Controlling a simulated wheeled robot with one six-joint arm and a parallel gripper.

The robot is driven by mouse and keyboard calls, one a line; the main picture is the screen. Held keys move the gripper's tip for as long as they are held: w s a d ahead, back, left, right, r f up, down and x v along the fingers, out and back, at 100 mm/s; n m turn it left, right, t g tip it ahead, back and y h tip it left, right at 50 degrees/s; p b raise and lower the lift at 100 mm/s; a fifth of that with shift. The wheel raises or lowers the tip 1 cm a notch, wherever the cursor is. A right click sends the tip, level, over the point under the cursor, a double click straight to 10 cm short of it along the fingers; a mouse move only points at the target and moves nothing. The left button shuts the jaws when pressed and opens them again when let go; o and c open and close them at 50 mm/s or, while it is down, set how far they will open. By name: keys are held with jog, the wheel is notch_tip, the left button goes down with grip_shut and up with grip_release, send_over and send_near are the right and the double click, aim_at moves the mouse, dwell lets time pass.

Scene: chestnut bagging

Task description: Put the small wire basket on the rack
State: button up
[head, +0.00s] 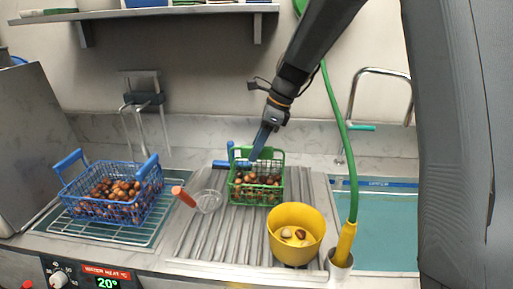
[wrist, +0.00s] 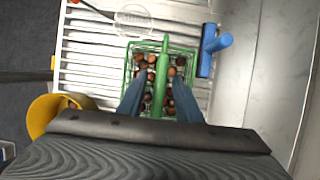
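The small green wire basket (head: 257,190), filled with chestnuts, stands on the ribbed drainboard in the middle of the head view. My gripper (head: 260,148) is above it, pointing down at its green handle. In the wrist view the basket (wrist: 135,60) lies below my gripper (wrist: 160,88). The two blue fingers are apart, one on each side of the handle (wrist: 161,78), with gaps showing between. The wire rack (head: 62,228) is at the left, and a larger blue wire basket (head: 110,210) of chestnuts stands on it.
A yellow bowl (head: 296,236) with a few chestnuts stands in front of the green basket. A red-handled strainer (head: 185,197) lies between the two baskets. A blue-handled tool (wrist: 208,52) lies behind the basket. A green hose (head: 348,150) and a sink are at the right.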

jog(key=shift+r, duration=0.1)
jog(key=b+v, duration=0.2)
jog(key=v, duration=1)
